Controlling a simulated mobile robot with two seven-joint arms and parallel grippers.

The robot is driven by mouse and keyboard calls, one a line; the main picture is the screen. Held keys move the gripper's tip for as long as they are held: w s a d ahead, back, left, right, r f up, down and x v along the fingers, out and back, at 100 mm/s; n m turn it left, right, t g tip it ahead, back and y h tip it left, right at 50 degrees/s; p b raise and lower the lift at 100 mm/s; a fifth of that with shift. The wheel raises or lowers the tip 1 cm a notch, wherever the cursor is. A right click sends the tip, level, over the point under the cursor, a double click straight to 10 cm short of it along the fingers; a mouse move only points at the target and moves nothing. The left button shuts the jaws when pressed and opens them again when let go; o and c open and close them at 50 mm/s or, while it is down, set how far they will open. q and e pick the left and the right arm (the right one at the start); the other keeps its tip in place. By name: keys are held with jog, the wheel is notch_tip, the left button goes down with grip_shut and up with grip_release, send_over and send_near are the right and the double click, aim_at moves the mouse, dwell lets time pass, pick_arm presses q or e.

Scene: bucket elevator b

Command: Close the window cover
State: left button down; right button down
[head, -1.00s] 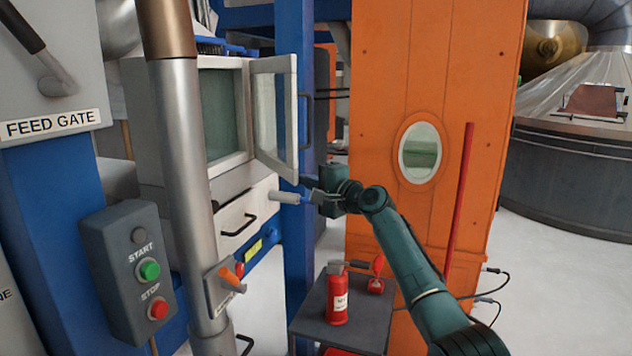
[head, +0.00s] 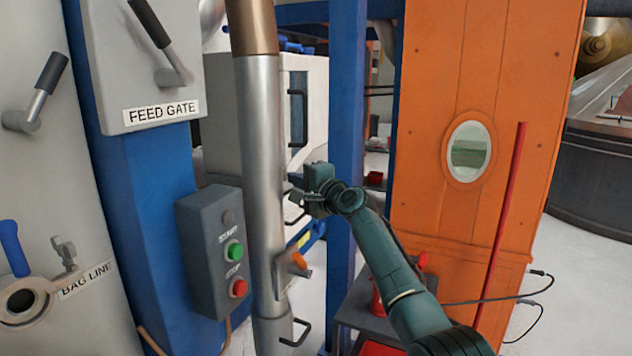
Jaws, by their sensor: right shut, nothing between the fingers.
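My right gripper (head: 291,196) is below the cover, just right of the pipe in the picture. It is shut and empty, and looks apart from the handle. My left gripper is not in view.
The metal pipe (head: 261,180) stands in front of the cabinet. A blue post (head: 345,130) and the orange housing (head: 425,150) stand to the right. The start/stop box (head: 208,262) and feed gate panel (head: 115,75) are at left. A dark small table (head: 352,312) stands below my right arm.

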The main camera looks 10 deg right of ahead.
jog(key=shift+w+a, duration=0.15)
jog(key=shift+a, duration=0.45)
jog(key=shift+w+a, duration=0.15)
jog(key=shift+a, duration=0.45)
